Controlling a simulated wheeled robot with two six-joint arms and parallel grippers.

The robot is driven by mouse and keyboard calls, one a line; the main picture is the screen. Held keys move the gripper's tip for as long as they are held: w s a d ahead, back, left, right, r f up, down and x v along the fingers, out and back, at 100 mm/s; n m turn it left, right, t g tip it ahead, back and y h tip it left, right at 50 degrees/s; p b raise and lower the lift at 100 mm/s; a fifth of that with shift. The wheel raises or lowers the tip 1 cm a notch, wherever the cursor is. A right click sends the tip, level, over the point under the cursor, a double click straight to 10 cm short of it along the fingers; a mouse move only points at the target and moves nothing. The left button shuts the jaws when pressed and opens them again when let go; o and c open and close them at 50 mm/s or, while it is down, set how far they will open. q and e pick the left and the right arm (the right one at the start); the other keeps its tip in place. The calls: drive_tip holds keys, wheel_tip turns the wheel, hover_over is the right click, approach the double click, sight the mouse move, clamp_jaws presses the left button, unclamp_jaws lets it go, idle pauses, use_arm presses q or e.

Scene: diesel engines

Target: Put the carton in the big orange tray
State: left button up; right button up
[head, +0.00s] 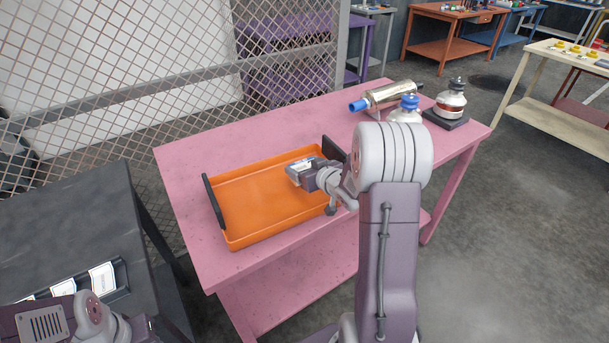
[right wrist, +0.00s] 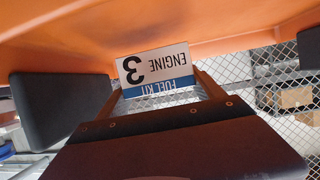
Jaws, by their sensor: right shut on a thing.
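The big orange tray (head: 262,205) lies on the pink table, with a black handle at each end. The carton (head: 299,166) is small, with a white and blue label, and is over the right part of the tray. My right gripper (head: 308,172) is shut on it. In the right wrist view the carton (right wrist: 155,72) shows a label reading "FUEL KIT ENGINE 3", and the orange tray (right wrist: 60,35) fills the upper part. I cannot tell whether the carton touches the tray floor. My left arm shows at the lower left, but its gripper is out of view.
A metal cylinder with a blue end (head: 390,95), a blue-capped bottle (head: 408,108) and a jar on a black base (head: 451,104) stand at the table's back right. A dark table (head: 60,215) with white-labelled items is at left. A mesh fence (head: 170,80) stands behind.

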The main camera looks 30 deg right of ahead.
wheel_tip(320, 180, down, 2)
drive_tip(key=shift+f, duration=0.4)
drive_tip(key=shift+r, duration=0.1)
drive_tip(key=shift+b, duration=0.3)
drive_tip(key=o, duration=1.5)
drive_tip(key=shift+f, duration=0.2)
drive_tip(key=shift+o, duration=0.2)
